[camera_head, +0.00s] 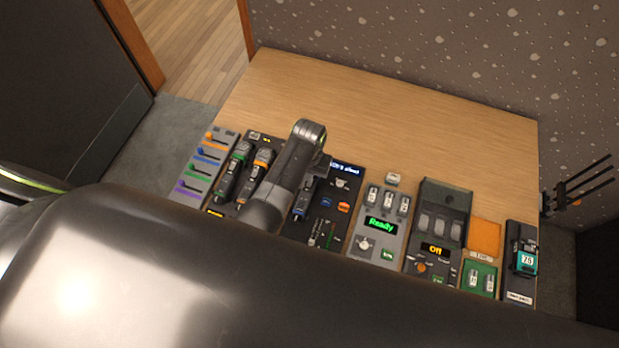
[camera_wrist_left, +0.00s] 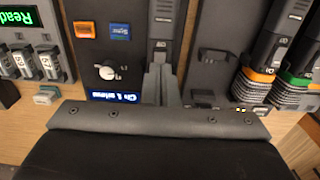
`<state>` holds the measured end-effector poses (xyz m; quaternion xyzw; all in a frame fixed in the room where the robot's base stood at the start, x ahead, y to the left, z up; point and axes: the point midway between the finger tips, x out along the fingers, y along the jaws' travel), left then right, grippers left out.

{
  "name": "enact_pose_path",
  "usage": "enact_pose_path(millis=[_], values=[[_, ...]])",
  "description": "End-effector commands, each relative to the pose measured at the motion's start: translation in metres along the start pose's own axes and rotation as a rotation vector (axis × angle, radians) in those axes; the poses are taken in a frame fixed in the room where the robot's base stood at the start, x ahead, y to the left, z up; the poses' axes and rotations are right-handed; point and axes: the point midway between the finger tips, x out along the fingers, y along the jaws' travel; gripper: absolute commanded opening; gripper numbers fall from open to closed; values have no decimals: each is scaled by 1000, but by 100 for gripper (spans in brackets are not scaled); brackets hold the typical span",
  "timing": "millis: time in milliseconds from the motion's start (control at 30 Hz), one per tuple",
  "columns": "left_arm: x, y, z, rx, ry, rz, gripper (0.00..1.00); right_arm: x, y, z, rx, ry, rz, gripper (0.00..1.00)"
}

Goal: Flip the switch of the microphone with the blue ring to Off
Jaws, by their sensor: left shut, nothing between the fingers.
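My left gripper (camera_wrist_left: 159,72) is shut and empty, with its fingertips over a dark microphone (camera_wrist_left: 166,18) in the wrist view. The tips are at or just above the lighter switch area on its body; I cannot tell whether they touch. That microphone's ring end is hidden behind the fingers, so its ring colour does not show. In the head view my left gripper (camera_head: 312,160) covers much of the same microphone (camera_head: 301,205). Two others lie beside it, one with an orange ring (camera_wrist_left: 257,76) and one with a green ring (camera_wrist_left: 297,79). My right gripper is out of view.
A dark panel (camera_head: 338,215) with a knob, blue and orange buttons and a blue display is beside the microphone. Coloured faders (camera_head: 205,160) stand at the left. A "Ready" unit (camera_head: 380,225) and an "Off" unit (camera_head: 437,250) stand right. The table's back (camera_head: 400,115) is clear.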

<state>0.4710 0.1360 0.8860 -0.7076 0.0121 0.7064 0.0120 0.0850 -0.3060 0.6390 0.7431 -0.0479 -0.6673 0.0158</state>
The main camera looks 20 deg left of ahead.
Motion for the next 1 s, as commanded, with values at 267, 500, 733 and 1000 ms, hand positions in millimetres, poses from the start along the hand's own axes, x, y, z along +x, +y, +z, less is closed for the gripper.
enact_pose_path(millis=[267, 500, 733, 1000], values=[[-22, 0, 0, -1, 0, 1, 0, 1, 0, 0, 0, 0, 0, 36], [-35, 0, 0, 0, 0, 0, 0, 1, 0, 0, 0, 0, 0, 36], [-36, 0, 1, 0, -1, 0, 0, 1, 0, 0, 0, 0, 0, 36], [-36, 0, 0, 0, -1, 0, 0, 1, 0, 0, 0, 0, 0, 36]])
